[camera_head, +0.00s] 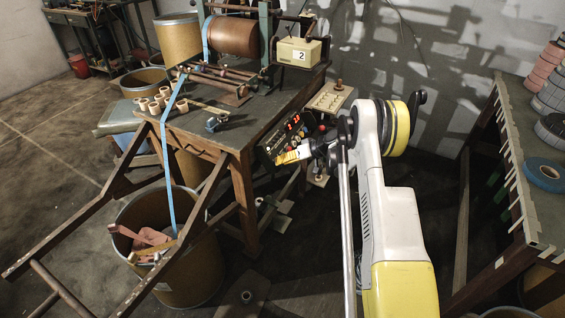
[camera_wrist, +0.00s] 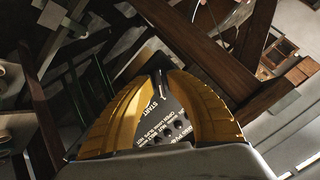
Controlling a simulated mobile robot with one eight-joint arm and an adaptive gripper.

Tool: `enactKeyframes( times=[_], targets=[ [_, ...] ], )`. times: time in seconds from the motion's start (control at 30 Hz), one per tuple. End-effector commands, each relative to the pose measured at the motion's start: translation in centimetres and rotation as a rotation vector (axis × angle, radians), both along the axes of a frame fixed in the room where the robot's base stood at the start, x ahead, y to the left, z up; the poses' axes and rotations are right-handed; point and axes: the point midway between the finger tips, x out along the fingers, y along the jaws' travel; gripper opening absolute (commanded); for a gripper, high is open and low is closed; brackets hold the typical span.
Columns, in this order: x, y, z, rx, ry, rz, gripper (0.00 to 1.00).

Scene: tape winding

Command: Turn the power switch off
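The dark control panel (camera_head: 284,131) with red lit digits sits at the right front corner of the workbench in the head view. My gripper (camera_head: 280,160), with yellow fingers, is in front of the panel's lower part and hides some of it. In the wrist view the panel (camera_wrist: 165,115) shows between my yellow fingers, with white lettering that includes "START" and several dark round holes or buttons. I cannot pick out the power switch for sure.
The workbench (camera_head: 255,130) carries a copper-coloured roll (camera_head: 232,38) and a box marked 2 (camera_head: 299,52). A blue strip (camera_head: 166,165) hangs into a barrel (camera_head: 195,265). A rack table (camera_head: 530,200) with tape rolls stands at right. Wooden beams (camera_wrist: 205,50) cross beyond my fingers.

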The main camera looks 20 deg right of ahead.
Motion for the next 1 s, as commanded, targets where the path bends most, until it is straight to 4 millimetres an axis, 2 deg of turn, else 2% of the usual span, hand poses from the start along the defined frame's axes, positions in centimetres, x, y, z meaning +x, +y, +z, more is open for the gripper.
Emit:
enactKeyframes(
  times=[0.03,0.07,0.1,0.57,1.0],
  targets=[
    [-0.01,-0.01,0.01,0.000,0.000,0.000,0.14],
    [-0.01,-0.01,0.01,0.000,0.000,0.000,0.04],
    [-0.02,-0.02,0.02,0.000,0.000,0.000,0.00],
    [-0.03,0.01,0.02,-0.022,-0.017,0.017,0.00],
    [-0.11,0.14,0.06,-0.229,-0.178,0.169,0.00]
  ],
)
